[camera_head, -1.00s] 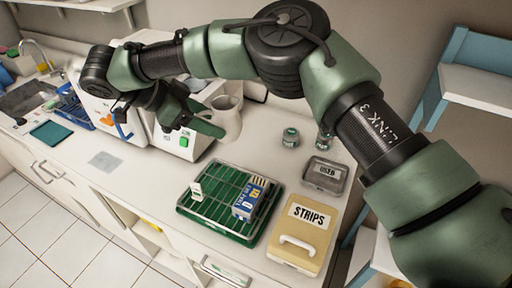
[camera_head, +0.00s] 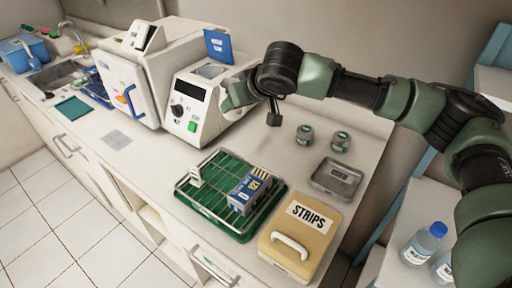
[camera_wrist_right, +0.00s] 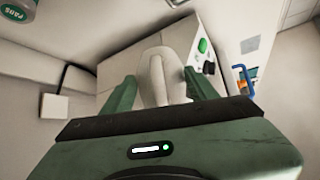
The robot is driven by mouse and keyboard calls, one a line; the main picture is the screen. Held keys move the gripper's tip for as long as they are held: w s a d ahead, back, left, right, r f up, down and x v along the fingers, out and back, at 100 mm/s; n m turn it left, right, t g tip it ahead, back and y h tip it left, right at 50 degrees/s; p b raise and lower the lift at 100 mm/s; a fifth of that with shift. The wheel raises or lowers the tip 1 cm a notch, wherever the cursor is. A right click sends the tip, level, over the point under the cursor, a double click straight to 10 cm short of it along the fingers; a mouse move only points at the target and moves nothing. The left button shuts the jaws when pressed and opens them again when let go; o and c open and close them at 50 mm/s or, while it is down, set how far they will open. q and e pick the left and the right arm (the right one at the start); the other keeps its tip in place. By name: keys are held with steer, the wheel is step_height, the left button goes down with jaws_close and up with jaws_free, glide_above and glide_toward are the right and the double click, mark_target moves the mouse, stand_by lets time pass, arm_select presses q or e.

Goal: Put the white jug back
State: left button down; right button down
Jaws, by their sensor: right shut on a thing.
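The white jug (camera_wrist_right: 158,75) shows in the right wrist view, between the two green fingers of my right gripper (camera_wrist_right: 160,90), which is shut on it. In the head view, my right gripper (camera_head: 236,95) is beside the right side of the white device with the green button (camera_head: 192,127). There the jug is mostly hidden by my gripper and wrist, and I cannot tell whether it touches the counter. My left gripper is not in view.
A green rack (camera_head: 213,223) holds a blue box (camera_head: 249,193). A yellow STRIPS box (camera_head: 318,222), a metal tray (camera_head: 336,178) and two small jars (camera_head: 304,135) stand at the right. A larger white device (camera_head: 128,85) is at the left.

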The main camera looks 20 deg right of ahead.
steer(key=w+d+r+n+g+y+b, duration=0.25)
steer(key=d+r+n, duration=0.25)
steer(key=d, duration=0.4)
steer(key=shift+t+y, duration=0.35)
steer(key=shift+t, duration=0.1)
steer(key=f, duration=0.6)
steer(key=f+p, duration=0.1)
steer(key=f, duration=0.6)
steer(key=w+f+p, duration=0.1)
steer(key=f, duration=0.5)
steer(key=shift+f, duration=0.4)
steer(key=shift+a, duration=0.1)
steer(key=shift+c, duration=2.1)
jaws_free()
steer(key=shift+s, duration=0.1)
steer(key=v, duration=1.2)
steer(key=shift+b, duration=0.45)
